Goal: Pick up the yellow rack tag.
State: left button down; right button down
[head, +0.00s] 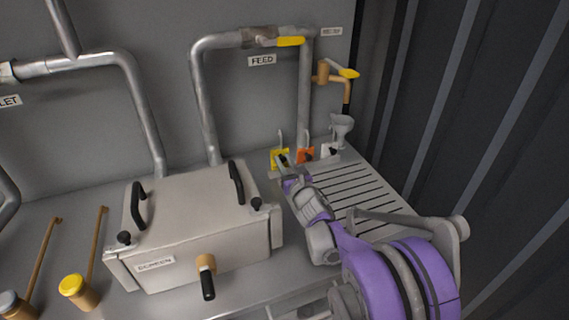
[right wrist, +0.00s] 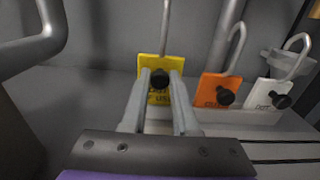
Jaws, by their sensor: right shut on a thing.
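The yellow rack tag (head: 279,157) stands at the back of the slotted bench, leftmost of three tags. In the right wrist view the yellow tag (right wrist: 161,68) has a black knob and dark lettering, and a metal hook rises behind it. My right gripper (head: 284,170) reaches to it from the front. In the right wrist view its two fingers (right wrist: 160,80) are on either side of the knob, shut on the tag's knob. The fingers hide part of the lettering. My left gripper is not in view.
An orange tag (right wrist: 219,88) and a white tag (right wrist: 271,93) stand just right of the yellow one. A grey funnel (head: 341,126) is behind them. The grey screen box (head: 190,222) with black handles is to the left. Pipes run along the wall.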

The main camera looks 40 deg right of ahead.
jog(key=shift+r+p, duration=0.85)
jog(key=shift+r, duration=0.55)
jog(key=s+a+r+p, duration=0.3)
jog(key=s+r, duration=0.1)
jog(key=s, duration=0.5)
jog(key=shift+s+p, duration=0.3)
jog(key=shift+p, duration=0.1)
jog(key=shift+f, duration=0.1)
